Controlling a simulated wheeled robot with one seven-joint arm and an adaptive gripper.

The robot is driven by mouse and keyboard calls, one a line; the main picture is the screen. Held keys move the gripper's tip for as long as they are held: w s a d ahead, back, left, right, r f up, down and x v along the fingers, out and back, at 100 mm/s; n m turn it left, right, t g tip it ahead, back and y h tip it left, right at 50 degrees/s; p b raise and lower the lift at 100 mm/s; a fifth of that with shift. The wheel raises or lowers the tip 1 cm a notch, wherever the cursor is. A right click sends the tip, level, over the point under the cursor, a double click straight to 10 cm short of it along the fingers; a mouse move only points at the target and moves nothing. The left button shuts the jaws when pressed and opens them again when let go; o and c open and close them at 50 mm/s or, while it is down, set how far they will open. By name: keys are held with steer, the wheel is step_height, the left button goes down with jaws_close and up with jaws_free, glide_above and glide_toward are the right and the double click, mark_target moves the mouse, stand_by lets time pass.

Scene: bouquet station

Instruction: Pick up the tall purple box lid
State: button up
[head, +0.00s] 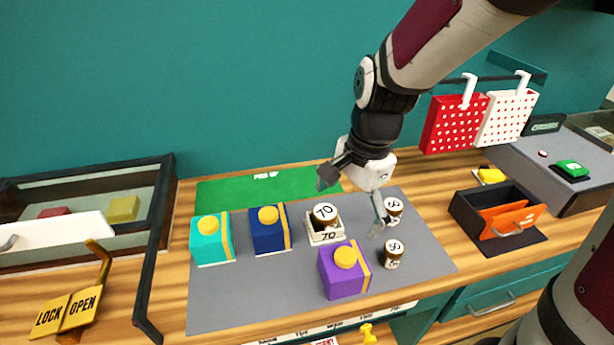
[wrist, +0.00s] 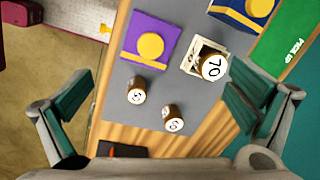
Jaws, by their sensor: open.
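The tall purple box (head: 341,279) stands on the grey mat near the counter's front edge, with a yellow knob (head: 345,257) on its lid and a yellow stripe along one side. In the wrist view the purple lid (wrist: 158,30) shows at the upper middle with its yellow knob (wrist: 150,46), beyond the fingertips. My gripper (head: 350,200) is above the mat, behind and above the purple box. Its fingers are spread apart and empty, as the wrist view also shows (wrist: 158,98). The seam between lid and box is not clear.
A cyan box (head: 211,240) and a blue box (head: 269,232) stand left on the grey mat (head: 240,295). A jar marked 70 (head: 324,215) sits in a white tray. Two more jars (head: 393,254) (head: 394,208) stand right of the purple box. A black drawer (head: 480,212) lies farther right.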

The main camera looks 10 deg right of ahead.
mark_target(345, 255)
steer(key=f+m, duration=0.1)
steer(key=f, duration=0.3)
steer(key=f+m, duration=0.2)
steer(key=f, duration=0.3)
steer(key=w+f+m+g, duration=0.1)
steer(key=f, duration=0.3)
steer(key=shift+d+f+h, duration=0.35)
steer(key=shift+d+h, duration=0.05)
steer(key=shift+s+d+f, duration=0.1)
steer(key=shift+d+f, duration=0.05)
steer(key=shift+f, duration=2.7)
steer(key=c, duration=1.1)
